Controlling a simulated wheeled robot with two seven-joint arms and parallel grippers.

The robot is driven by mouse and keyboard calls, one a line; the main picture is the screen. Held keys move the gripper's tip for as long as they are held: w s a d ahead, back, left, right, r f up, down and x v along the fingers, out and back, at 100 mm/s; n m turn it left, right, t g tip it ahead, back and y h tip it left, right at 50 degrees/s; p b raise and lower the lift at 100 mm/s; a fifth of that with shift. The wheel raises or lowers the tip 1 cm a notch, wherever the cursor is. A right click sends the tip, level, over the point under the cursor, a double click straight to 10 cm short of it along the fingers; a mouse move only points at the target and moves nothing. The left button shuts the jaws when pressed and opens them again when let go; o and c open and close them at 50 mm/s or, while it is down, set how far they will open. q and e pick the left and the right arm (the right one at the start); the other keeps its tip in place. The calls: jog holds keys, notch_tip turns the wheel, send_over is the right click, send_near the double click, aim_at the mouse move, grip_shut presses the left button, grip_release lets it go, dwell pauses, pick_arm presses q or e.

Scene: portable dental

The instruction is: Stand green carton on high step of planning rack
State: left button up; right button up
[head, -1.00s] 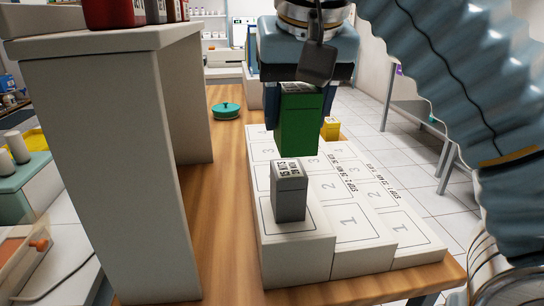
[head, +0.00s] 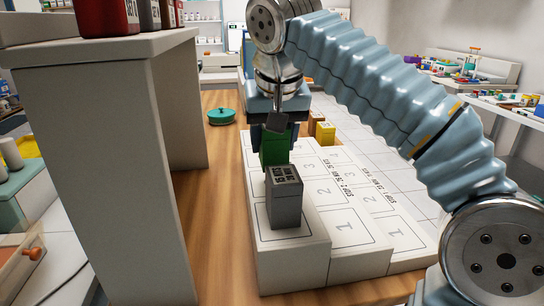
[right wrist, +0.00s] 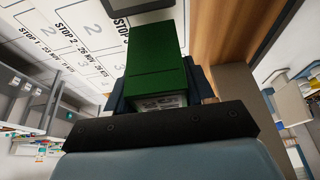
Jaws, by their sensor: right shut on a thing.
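The green carton (head: 275,152) is upright between the fingers of my right gripper (head: 277,140). It is over the high left step of the white planning rack (head: 278,252), just behind the grey carton (head: 285,207). The grey carton hides its lower part, so I cannot tell from the head view whether it touches the step. In the right wrist view the green carton (right wrist: 157,62) fills the space between the fingers, with the rack (right wrist: 75,40) beyond. My left gripper is not in view.
The grey carton stands on the near square of the high step. A yellow carton (head: 325,132) stands towards the rack's far end. A teal lidded pot (head: 221,116) sits on the wooden table behind.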

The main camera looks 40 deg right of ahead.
aim_at(272, 158)
jog(key=shift+w+d+f, duration=0.15)
jog(key=shift+w+f, duration=0.15)
jog(key=shift+f, duration=0.15)
jog(key=f+b, duration=0.1)
jog(key=f, duration=0.1)
jog(key=f+b, duration=0.1)
jog(key=f, duration=0.1)
jog(key=shift+w+d+b, duration=0.15)
jog(key=shift+w+b, duration=0.05)
jog(key=shift+b, duration=0.15)
jog(key=shift+r, duration=0.2)
jog(key=shift+f, duration=0.1)
jog(key=o, duration=1.1)
jog(key=shift+o, duration=0.2)
